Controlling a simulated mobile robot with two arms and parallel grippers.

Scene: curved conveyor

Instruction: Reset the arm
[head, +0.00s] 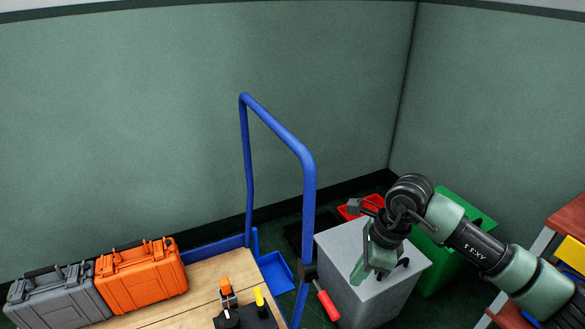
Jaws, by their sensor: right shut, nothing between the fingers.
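My right arm comes in from the right edge. My right gripper (378,266) is in front of and over a grey box with a pale top (338,250). It is shut with nothing held. The wrist hides part of the box's top, and I cannot tell if the gripper touches it. My left arm and left gripper are not in view.
A cart with a wooden deck (185,310) and a blue handle (309,190) carries a grey case (55,297) and an orange case (141,275). A red-handled tool (327,305) is by the handle. A green bin (435,268) stands behind my arm. Walls enclose the corner.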

